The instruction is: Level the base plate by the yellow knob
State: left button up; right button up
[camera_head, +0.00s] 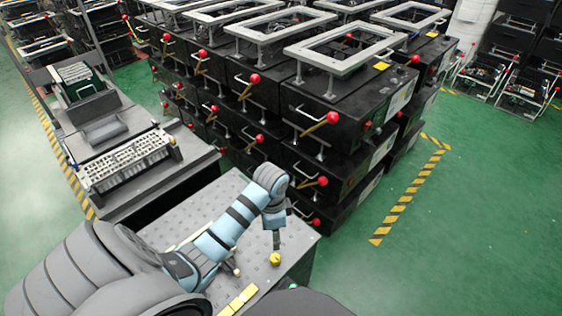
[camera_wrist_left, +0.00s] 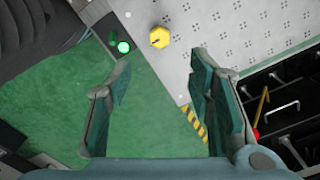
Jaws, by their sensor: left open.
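The yellow knob (camera_head: 276,259) stands near the front right corner of the grey perforated base plate (camera_head: 196,207). In the left wrist view the knob (camera_wrist_left: 159,38) is at the top middle, at the edge of the plate (camera_wrist_left: 245,35). My left gripper (camera_head: 277,245) points down just above the knob in the head view. In the left wrist view the gripper (camera_wrist_left: 159,66) is open, with its two fingers spread and nothing between them. The knob shows beyond the fingertips, apparently apart from them. My right gripper is not in view.
Stacked black crates with red-knobbed handles (camera_head: 322,150) stand close behind the plate. A machine bench (camera_head: 120,150) is at the left. A yellow strip (camera_head: 238,299) lies at the plate's front. A green lamp (camera_wrist_left: 123,46) is near the knob. Green floor is free at the right.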

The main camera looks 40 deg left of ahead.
pick_arm(q)
jog(key=b, duration=0.4)
send_over(273, 258)
notch_tip(273, 258, down, 8)
jog(key=shift+s+f, duration=0.15)
notch_tip(273, 258, down, 5)
jog(key=b, duration=0.3)
jog(key=shift+f, duration=0.5)
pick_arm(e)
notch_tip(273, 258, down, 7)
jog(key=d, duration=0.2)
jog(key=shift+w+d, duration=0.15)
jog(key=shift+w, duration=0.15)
